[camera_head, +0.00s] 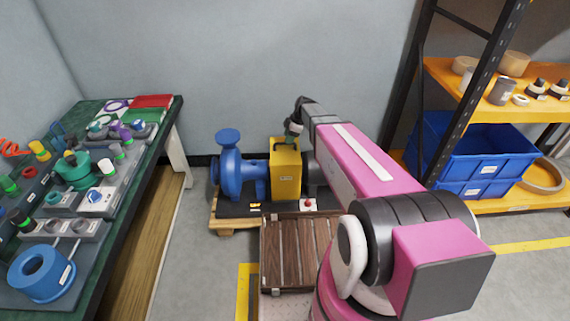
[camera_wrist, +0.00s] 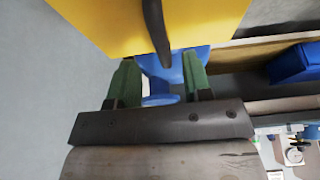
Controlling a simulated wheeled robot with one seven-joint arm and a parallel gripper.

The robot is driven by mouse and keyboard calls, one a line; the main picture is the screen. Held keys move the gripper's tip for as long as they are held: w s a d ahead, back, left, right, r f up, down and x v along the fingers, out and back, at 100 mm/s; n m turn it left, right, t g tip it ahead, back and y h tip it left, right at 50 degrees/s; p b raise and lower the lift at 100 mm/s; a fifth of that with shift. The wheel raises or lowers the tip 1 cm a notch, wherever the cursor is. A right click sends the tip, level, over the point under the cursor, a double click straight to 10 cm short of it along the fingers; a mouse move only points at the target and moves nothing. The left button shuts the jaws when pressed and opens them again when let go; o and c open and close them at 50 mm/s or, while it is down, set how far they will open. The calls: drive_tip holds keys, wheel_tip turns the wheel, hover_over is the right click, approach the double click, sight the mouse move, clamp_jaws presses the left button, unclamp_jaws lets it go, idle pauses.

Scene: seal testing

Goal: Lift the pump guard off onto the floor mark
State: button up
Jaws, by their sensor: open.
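The pump guard is a yellow box (camera_head: 285,173) with a black handle on top, standing between the blue pump (camera_head: 229,172) and a dark part partly behind my arm. My gripper (camera_head: 293,133) is just above the guard's top, pointing down. In the wrist view, my green fingers (camera_wrist: 160,75) are spread apart. The black handle (camera_wrist: 156,30) crosses the yellow guard (camera_wrist: 100,22), and its near end lies between the fingertips in the picture; whether it is within their depth I cannot tell. A yellow floor marking (camera_head: 246,290) shows partly at the lower middle.
The pump stands on a pallet (camera_head: 233,226). A slatted wooden platform (camera_head: 290,255) is in front of it. A green-topped table (camera_head: 160,125) with parts is at left. A shelf with blue bins (camera_head: 480,150) is at right. Grey floor is bare between table and pallet.

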drive_tip(key=x, duration=0.4)
drive_tip(key=shift+s+a+f, duration=0.15)
drive_tip(key=shift+a+f, duration=0.05)
drive_tip(key=shift+f, duration=0.15)
clamp_jaws()
drive_tip(key=shift+r, duration=0.1)
idle(1.0)
